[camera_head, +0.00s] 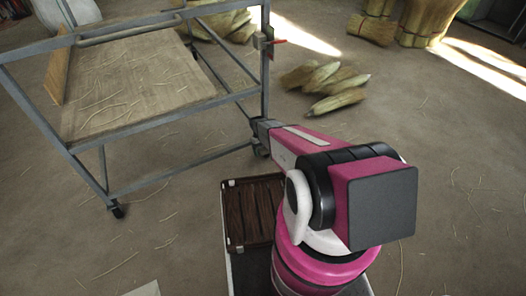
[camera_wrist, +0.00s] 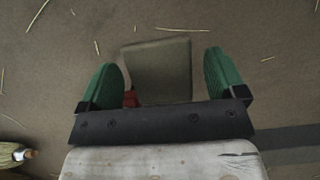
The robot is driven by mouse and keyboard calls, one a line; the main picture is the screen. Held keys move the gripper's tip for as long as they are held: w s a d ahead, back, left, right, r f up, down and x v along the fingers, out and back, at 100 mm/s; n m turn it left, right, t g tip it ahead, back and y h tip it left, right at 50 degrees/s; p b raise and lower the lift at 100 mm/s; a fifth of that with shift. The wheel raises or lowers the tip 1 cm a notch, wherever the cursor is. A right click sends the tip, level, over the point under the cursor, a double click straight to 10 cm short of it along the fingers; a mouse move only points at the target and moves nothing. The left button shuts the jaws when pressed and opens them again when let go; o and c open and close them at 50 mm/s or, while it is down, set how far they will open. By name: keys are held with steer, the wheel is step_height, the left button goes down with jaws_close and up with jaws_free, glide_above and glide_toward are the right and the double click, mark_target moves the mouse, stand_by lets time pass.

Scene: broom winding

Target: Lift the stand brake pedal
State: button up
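The stand (camera_head: 183,118) is a grey metal frame on casters at the left of the head view. One of its casters (camera_head: 262,151) shows at the end of my arm. In the wrist view a flat grey-brown plate (camera_wrist: 160,72), apparently the brake pedal, lies between my gripper's fingers. A small red part (camera_wrist: 130,98) shows at its lower left. My gripper (camera_wrist: 162,62) is open, with one green finger on each side of the plate and gaps between. Its body hides the plate's near end. In the head view the fingers cannot be made out.
A straw-littered board (camera_head: 135,85) lies within the stand. A red-handled lever (camera_head: 278,42) is on its right post. Straw bundles (camera_head: 325,82) lie on the floor beyond. The floor at right is mostly clear.

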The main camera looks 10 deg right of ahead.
steer(key=shift+r, duration=0.15)
steer(key=shift+r, duration=0.3)
steer(key=r, duration=0.2)
steer(key=a+r, duration=0.1)
steer(key=r, duration=0.1)
steer(key=shift+s, duration=0.35)
steer(key=s+a+r, duration=0.5)
steer(key=a+r, duration=0.1)
steer(key=a, duration=0.3)
steer(key=shift+s, duration=0.2)
steer(key=s+d+r+m+t, duration=0.1)
steer(key=s+d+r, duration=0.2)
steer(key=r, duration=0.6)
steer(key=s+d+r+m+t+y, duration=0.1)
steer(key=s+d+r+t, duration=0.1)
steer(key=s+r, duration=0.5)
steer(key=s+d+r+m+t, duration=0.1)
steer(key=s+d+r, duration=0.4)
steer(key=r, duration=0.7)
steer(key=shift+s+r+m+t+y, duration=0.3)
steer(key=shift+s+t+y, duration=0.15)
steer(key=shift+t, duration=0.25)
